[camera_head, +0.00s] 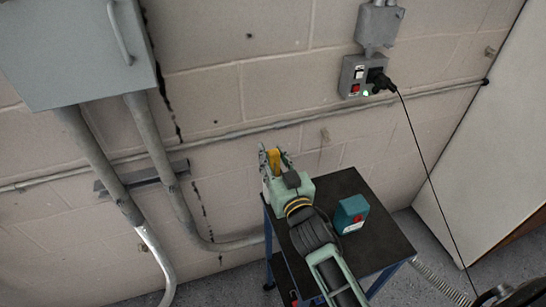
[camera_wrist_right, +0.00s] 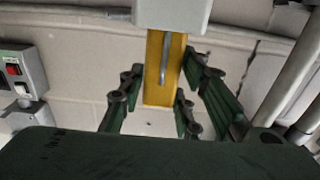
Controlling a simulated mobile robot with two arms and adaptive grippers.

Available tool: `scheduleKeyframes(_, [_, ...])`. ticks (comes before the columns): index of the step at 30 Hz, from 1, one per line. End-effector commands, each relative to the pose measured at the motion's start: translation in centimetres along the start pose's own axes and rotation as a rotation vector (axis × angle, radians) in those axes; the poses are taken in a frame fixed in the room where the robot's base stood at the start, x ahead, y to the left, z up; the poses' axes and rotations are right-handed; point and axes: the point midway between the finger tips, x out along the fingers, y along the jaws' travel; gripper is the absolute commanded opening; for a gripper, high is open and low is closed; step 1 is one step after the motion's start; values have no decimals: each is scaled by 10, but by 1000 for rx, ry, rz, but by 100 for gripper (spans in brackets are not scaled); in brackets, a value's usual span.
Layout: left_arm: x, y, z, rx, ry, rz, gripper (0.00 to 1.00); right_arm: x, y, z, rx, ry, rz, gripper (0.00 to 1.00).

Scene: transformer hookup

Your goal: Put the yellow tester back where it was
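The yellow tester (camera_head: 274,160) is between the fingers of my right gripper (camera_head: 275,162), above the far left corner of the dark-topped cart and in front of the block wall. In the right wrist view the tester (camera_wrist_right: 160,75) is a yellow bar with a pale grey block at its upper end and a thin metal rod along its face. The fingers (camera_wrist_right: 162,95) close on it from both sides. My left gripper is not in view.
The cart top (camera_head: 385,235) carries a teal box (camera_head: 351,214). A black plug (camera_head: 382,83) with a hanging cable sits in the wall switch panel (camera_head: 352,68). A grey cabinet (camera_head: 65,50) and conduits (camera_head: 158,150) are at left, a pale panel (camera_head: 490,150) at right.

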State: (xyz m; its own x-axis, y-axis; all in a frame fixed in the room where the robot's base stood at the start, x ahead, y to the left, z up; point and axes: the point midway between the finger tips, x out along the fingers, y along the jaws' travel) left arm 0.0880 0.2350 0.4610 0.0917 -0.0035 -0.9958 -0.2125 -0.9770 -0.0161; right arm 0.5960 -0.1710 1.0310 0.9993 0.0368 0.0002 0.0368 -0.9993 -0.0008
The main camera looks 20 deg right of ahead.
Motion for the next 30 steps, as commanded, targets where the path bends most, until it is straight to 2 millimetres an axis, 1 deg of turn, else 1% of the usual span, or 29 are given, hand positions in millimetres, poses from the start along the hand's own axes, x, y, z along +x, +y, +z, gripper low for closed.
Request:
scheduleKeyframes(1, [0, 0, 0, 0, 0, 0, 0, 0, 0, 0, 0, 0, 0, 38])
scheduleKeyframes(4, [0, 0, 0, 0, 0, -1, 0, 0, 0, 0, 0, 0, 0, 47])
scheduleKeyframes(11, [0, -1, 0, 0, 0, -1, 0, 0, 0, 1, 0, -2, 0, 47])
scheduleKeyframes(13, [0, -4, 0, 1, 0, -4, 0, -1, 0, 1, 0, -2, 0, 47])
scheduleKeyframes(16, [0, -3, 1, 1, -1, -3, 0, -6, 0, 2, 0, -3, 0, 47])
scheduleKeyframes(20, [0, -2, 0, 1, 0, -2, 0, -26, 0, 2, 1, -4, 0, 47])
scheduleKeyframes(27, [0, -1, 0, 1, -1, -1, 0, -76, 0, 2, 2, -4, 1, 47])
scheduleKeyframes(30, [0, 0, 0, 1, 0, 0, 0, -93, 0, 1, 1, -4, 2, 47])
